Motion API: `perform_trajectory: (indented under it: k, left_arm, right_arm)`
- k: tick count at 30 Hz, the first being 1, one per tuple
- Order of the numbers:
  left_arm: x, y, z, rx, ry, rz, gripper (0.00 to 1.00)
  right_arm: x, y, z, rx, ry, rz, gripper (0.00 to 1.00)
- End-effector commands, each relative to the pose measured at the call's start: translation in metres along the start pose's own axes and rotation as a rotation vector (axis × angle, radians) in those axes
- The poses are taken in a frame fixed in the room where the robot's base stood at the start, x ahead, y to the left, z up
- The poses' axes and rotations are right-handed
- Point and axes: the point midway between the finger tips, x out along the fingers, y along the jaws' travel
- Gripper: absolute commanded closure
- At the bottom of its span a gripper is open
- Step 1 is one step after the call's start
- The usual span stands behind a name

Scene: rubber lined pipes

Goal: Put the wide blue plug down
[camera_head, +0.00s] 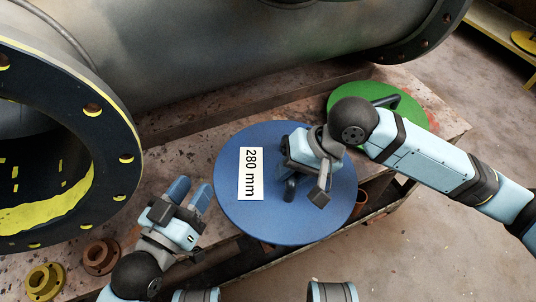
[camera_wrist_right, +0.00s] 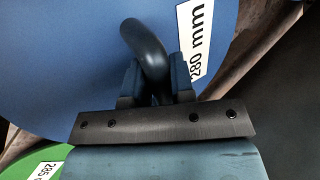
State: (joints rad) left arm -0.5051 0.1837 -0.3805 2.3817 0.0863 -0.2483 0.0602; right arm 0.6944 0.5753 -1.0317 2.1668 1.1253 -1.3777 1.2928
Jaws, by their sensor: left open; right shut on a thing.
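The wide blue plug (camera_head: 240,215) is a large round blue disc with a white "280 mm" label (camera_head: 251,174). In the head view it lies over the front edge of the workbench, or just above it; I cannot tell whether it touches. My right gripper (camera_head: 296,178) is shut on its dark curved handle (camera_wrist_right: 146,45), which also shows in the right wrist view between the fingers (camera_wrist_right: 155,85). My left gripper (camera_head: 189,194) is open and empty, just left of the disc, with its blue fingers pointing toward the back.
A green plug (camera_head: 413,113) with a dark handle lies on the workbench (camera_head: 179,156) at the back right. A large flanged pipe (camera_head: 118,130) stands at the left and runs along the back. Small brown (camera_head: 101,256) and yellow (camera_head: 45,281) flanged fittings sit at the front left.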

Motion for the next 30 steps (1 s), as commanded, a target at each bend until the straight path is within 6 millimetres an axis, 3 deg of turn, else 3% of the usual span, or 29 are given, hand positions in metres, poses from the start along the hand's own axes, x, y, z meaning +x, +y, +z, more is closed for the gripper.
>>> perform_trajectory:
  k: [6,11,16,30]
  left_arm:
    - [0.002,0.013,-0.023,-0.022,0.14,0.055,0.57]
    - [0.002,0.016,-0.022,-0.031,0.152,0.071,0.57]
    - [0.004,0.014,-0.009,-0.033,0.106,0.072,0.57]
    - [0.006,0.009,0.026,-0.033,-0.007,0.082,0.57]
  right_arm:
    - [0.011,-0.018,-0.05,-0.002,0.004,-0.003,1.0]
    - [0.016,-0.028,-0.077,-0.002,0.004,-0.003,1.0]
    - [0.02,-0.036,-0.099,-0.002,0.004,-0.003,1.0]
    - [0.058,-0.01,-0.1,-0.002,0.002,-0.001,1.0]
